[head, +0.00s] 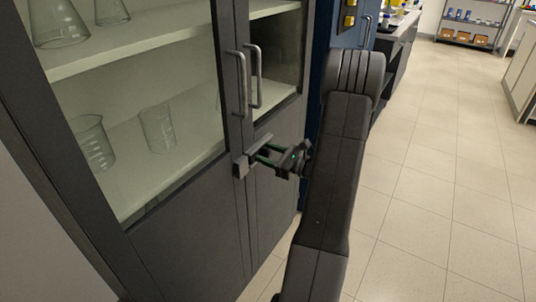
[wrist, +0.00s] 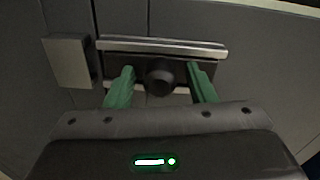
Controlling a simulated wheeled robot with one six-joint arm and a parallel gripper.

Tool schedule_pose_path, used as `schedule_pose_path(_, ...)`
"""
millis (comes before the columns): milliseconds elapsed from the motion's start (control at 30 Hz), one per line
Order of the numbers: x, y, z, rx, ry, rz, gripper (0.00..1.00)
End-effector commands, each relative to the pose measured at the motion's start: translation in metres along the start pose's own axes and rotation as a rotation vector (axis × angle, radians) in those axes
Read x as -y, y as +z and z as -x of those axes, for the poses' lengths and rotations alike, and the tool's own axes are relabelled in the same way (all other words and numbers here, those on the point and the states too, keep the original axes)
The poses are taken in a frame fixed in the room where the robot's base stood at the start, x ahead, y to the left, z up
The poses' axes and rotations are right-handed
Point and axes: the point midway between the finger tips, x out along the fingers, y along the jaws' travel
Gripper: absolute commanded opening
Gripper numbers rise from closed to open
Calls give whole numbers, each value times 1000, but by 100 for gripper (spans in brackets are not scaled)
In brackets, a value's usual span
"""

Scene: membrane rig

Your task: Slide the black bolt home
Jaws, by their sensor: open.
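The black bolt (wrist: 160,77) shows in the wrist view as a round dark knob on a dark bar between two silver rails (wrist: 165,46). A grey keeper block (wrist: 68,61) sits just left of the rails, with a narrow gap between; no bar is seen crossing it. My gripper (wrist: 161,82) is open, with one green finger on each side of the knob and space between each finger and the knob. In the head view my gripper (head: 257,152) is at the latch on the cabinet front, below the handles; the knob is not clear there. The keeper block (head: 240,167) shows at its left.
The dark cabinet (head: 190,235) has glass doors with glass beakers (head: 157,128) on shelves inside. Two vertical metal handles (head: 240,83) stand out just above the latch. A blue unit (head: 340,38) stands beyond the cabinet. Open tiled floor (head: 430,190) lies to the right.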

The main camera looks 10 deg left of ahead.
Motion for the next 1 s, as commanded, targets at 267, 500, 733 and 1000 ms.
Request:
schedule_pose_path(267, 0, 0, 0, -1, 0, 0, 44)
schedule_pose_path(500, 0, 0, 0, -1, 0, 0, 0)
schedule_pose_path(733, -14, 1, -1, -1, 2, -1, 0)
schedule_pose_path(1000, -47, 7, -2, -1, 1, 0, 0)
